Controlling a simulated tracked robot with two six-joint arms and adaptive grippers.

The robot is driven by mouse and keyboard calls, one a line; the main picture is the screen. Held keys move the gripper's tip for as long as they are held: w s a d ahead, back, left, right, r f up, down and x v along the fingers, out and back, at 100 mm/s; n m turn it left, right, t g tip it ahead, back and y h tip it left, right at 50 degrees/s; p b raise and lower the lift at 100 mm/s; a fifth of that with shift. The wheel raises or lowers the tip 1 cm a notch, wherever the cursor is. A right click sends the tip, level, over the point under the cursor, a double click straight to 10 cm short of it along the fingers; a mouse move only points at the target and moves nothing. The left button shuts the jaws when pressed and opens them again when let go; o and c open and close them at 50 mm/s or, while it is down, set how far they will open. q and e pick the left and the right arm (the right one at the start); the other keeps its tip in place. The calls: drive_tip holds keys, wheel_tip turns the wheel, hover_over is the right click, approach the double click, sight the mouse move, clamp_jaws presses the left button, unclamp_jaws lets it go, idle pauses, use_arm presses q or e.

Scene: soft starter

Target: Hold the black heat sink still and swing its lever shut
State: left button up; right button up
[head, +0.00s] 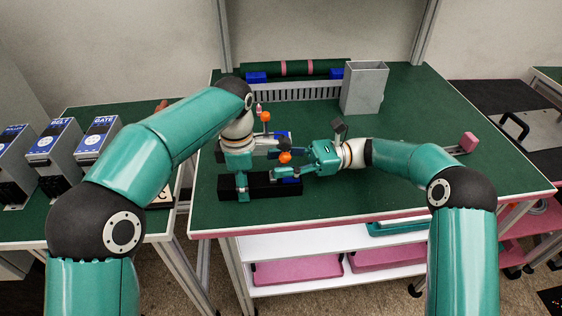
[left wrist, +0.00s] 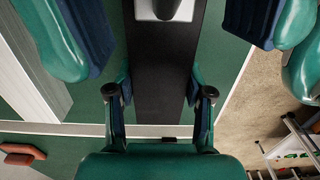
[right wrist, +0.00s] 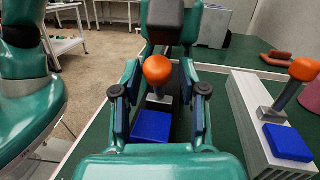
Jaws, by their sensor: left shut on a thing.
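The black heat sink (head: 266,192) lies near the table's front left edge. My left gripper (head: 242,188) comes down on its left part and is shut across it. In the left wrist view the black body (left wrist: 165,85) runs between the two fingers. The lever's orange knob (head: 285,157) stands up near my right gripper (head: 281,172). In the right wrist view this knob (right wrist: 157,69) shows between my open fingers, with space on both sides. A blue block (right wrist: 152,127) sits on the heat sink below the knob. My right fingers hide part of the heat sink.
A grey heat sink (right wrist: 250,120) with its own orange-knobbed lever (right wrist: 303,69) stands close beside the black one. A grey bin (head: 364,88) and a slotted rack (head: 297,92) stand at the back. The table's right side is mostly clear.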

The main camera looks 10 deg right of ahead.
idle(0.3)
wheel_tip(320, 180, up, 10)
drive_tip(key=shift+f, duration=0.1)
idle(0.4)
drive_tip(key=shift+c, duration=0.2)
drive_tip(key=w+d+f+t+h, duration=0.15)
drive_tip(key=d+f+h, duration=0.35)
drive_tip(key=d, duration=0.6)
drive_tip(key=x, duration=1.2)
drive_tip(key=shift+s+d+f, duration=0.15)
drive_tip(key=shift+s+f, duration=0.05)
drive_tip(key=shift+f, duration=0.05)
